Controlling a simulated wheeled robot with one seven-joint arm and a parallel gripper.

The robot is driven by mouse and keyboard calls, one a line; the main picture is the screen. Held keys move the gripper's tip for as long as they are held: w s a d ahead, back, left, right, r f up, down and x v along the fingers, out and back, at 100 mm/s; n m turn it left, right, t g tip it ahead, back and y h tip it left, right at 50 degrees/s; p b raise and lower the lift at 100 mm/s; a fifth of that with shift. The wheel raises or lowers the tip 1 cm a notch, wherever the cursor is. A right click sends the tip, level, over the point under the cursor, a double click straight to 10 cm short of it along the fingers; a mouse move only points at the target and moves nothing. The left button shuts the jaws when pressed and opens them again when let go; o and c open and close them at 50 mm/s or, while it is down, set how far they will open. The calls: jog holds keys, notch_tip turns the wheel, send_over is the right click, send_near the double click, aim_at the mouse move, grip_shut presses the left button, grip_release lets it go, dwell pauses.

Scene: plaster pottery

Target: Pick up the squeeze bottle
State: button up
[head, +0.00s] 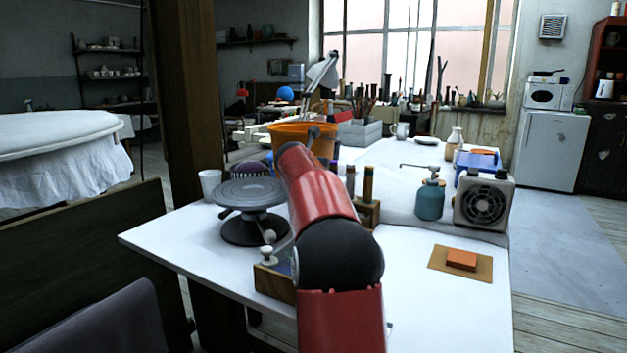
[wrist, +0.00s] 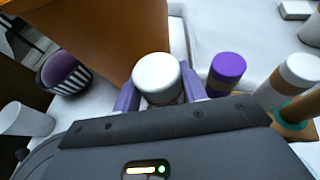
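A bottle-like thing with a round white top (wrist: 158,72) stands between the purple fingers of my gripper (wrist: 160,92) in the wrist view; I take it for the squeeze bottle. Its top is seen from above, and most of its body is hidden by my gripper. The fingers lie along both sides of it, close in. Whether they press on it or leave a small gap cannot be told. In the head view my red arm covers the gripper and this thing.
An orange bucket (head: 290,136) stands close behind. A purple-topped cylinder (wrist: 228,68) stands just right, with other holder pieces beyond. Left are a striped purple-topped thing (wrist: 66,72), a white cup (head: 209,184) and a turntable (head: 249,194). A teal sprayer (head: 430,201) and heater (head: 484,204) stand right.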

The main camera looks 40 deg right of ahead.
jog(key=shift+o, duration=0.2)
notch_tip(320, 180, up, 10)
jog(key=shift+f+p, duration=0.25)
jog(key=shift+p, duration=0.8)
jog(key=shift+r, duration=0.3)
